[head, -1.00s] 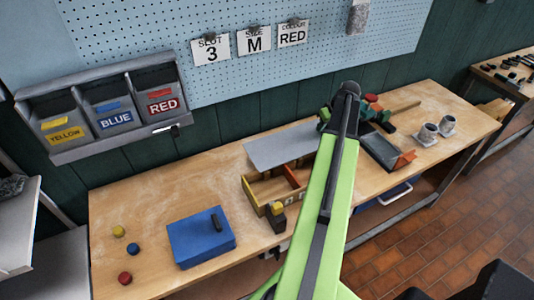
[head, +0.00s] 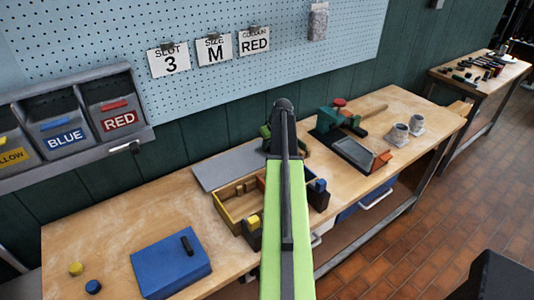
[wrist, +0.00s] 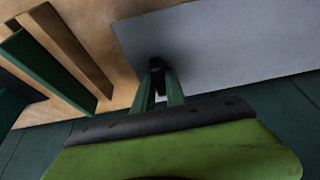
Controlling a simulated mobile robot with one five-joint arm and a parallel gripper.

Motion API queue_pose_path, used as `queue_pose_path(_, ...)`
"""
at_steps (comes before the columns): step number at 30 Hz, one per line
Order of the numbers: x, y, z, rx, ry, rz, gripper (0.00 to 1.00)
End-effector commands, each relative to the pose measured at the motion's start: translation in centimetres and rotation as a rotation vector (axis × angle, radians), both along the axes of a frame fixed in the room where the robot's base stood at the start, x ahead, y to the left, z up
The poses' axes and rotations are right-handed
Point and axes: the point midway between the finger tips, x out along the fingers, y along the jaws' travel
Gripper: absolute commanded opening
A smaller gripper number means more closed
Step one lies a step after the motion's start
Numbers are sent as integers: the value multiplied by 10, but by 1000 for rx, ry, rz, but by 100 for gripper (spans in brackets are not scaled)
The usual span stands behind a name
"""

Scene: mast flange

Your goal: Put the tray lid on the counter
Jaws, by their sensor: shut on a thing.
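The tray lid (head: 228,166) is a flat grey panel at the back of the counter (head: 110,215), behind and to the left of the open wooden tray (head: 232,207) in the head view. In the wrist view the lid (wrist: 235,40) fills the upper right, with a small black knob (wrist: 154,64) near its edge. My gripper (wrist: 158,82) is shut on that knob. In the head view my green arm hides the gripper and the lid's right end. I cannot tell whether the lid touches the counter or is just above it.
A blue box with a black handle (head: 172,266) stands front left. A yellow-topped black block (head: 253,232) is at the tray's front. A green vise (head: 333,122), a dark dustpan-like tray (head: 355,152) and two cups (head: 398,135) are right. The counter's left part is mostly clear.

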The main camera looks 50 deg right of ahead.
Motion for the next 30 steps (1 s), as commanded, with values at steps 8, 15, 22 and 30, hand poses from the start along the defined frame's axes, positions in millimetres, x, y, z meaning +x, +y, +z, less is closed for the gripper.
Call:
queue_pose_path(8, -1, 0, -18, 0, 0, -1, 0)
queue_pose_path(15, -1, -1, -21, 0, 0, -1, 22)
queue_pose_path(22, -1, -1, -21, -1, 0, -1, 38)
queue_pose_path(30, -2, -1, -16, 0, 0, -2, 38)
